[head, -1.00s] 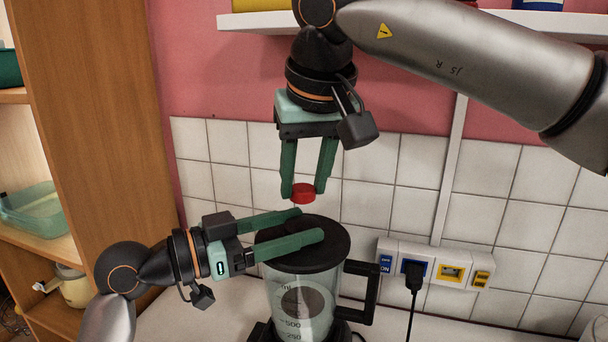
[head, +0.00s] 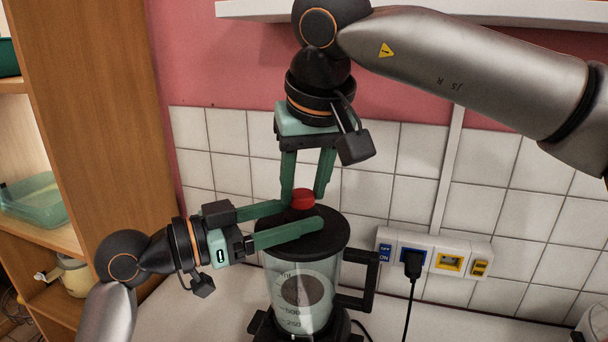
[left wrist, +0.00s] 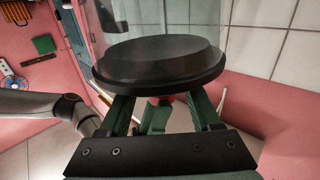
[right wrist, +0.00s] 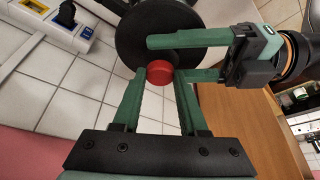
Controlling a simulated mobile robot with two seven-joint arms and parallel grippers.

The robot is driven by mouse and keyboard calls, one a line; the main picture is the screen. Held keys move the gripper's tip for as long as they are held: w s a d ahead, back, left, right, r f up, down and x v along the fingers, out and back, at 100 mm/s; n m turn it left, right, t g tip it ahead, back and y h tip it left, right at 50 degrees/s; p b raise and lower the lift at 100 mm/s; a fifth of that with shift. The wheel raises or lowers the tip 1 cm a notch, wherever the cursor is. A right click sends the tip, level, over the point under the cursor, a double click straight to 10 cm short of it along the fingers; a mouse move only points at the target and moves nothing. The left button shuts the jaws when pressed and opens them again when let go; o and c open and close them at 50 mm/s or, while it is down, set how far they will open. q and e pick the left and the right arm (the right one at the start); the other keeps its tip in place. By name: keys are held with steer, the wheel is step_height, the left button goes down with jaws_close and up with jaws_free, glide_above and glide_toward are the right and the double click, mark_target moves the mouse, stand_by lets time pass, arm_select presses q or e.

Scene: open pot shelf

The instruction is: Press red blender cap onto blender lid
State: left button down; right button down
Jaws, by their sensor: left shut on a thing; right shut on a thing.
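The red cap (head: 302,200) is held between the fingertips of my right gripper (head: 303,194), just above the black blender lid (head: 325,240). My left gripper (head: 304,213) comes in from the left with its two fingers across the lid's top, shut on the lid. The lid sits on the clear blender jar (head: 318,298). In the right wrist view the cap (right wrist: 160,71) appears between the right fingertips, beside a left finger, over the lid (right wrist: 132,38). The left wrist view shows the lid (left wrist: 160,60) close up. Contact between cap and lid is hard to tell.
The jar's black handle (head: 368,282) points right. A socket strip (head: 432,256) with a black plug (head: 413,262) is on the tiled wall. A wooden shelf unit (head: 95,110) stands at the left, and a white wall shelf (head: 420,14) is above.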

steer(key=shift+f, duration=0.65)
stand_by(0.5)
steer(key=shift+c, duration=1.8)
jaws_free()
steer(key=shift+r, duration=0.1)
steer(key=v, duration=1.2)
steer(key=shift+d, duration=0.1)
arm_select(q)
jaws_free()
